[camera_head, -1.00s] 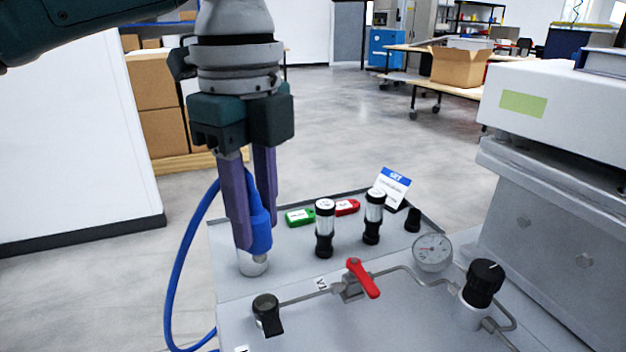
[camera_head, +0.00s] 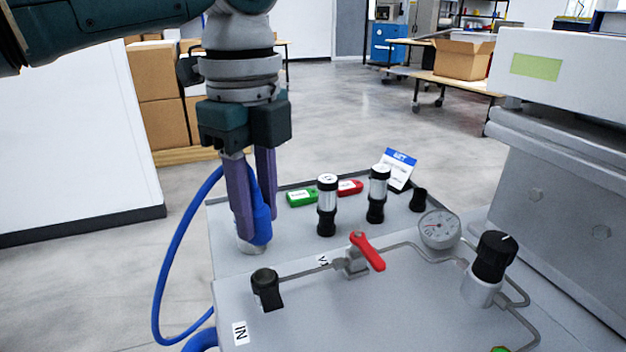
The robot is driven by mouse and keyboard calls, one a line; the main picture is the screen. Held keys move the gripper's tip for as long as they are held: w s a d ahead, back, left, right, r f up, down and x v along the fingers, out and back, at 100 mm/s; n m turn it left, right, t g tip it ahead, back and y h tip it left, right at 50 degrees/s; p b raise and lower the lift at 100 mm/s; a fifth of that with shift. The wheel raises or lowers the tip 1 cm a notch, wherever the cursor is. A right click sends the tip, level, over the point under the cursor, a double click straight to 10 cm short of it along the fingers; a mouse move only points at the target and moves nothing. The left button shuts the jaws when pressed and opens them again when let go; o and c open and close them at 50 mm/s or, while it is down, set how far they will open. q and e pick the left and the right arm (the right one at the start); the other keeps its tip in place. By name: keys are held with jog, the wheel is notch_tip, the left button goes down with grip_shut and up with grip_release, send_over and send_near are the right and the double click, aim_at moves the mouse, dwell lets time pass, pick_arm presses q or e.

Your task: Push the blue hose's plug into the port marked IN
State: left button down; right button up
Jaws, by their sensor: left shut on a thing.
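My left gripper (camera_head: 252,222) points down at the back left of the grey panel and is shut on the blue hose's plug (camera_head: 261,222). The plug is upright, its lower end at a pale round fitting (camera_head: 247,246). No gap shows between them; the fingers partly hide the contact, so I cannot tell how deep it sits. The blue hose (camera_head: 166,270) loops down left of the panel. A white IN label (camera_head: 240,333) is at the panel's front left; which port it marks is unclear. My right gripper is out of view.
A grey housing rises at right.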

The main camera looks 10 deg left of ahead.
aim_at(261, 249)
pick_arm(q)
jog(key=shift+f, duration=0.2)
jog(key=shift+f+b, duration=0.55)
jog(key=shift+f, duration=0.95)
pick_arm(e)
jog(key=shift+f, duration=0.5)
pick_arm(q)
jog(key=shift+f, duration=0.15)
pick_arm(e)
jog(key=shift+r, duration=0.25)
pick_arm(q)
jog(key=shift+f, duration=0.15)
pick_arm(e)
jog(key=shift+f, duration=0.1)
pick_arm(q)
jog(key=shift+f, duration=0.4)
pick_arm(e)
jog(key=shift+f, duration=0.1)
pick_arm(q)
jog(key=shift+f, duration=0.5)
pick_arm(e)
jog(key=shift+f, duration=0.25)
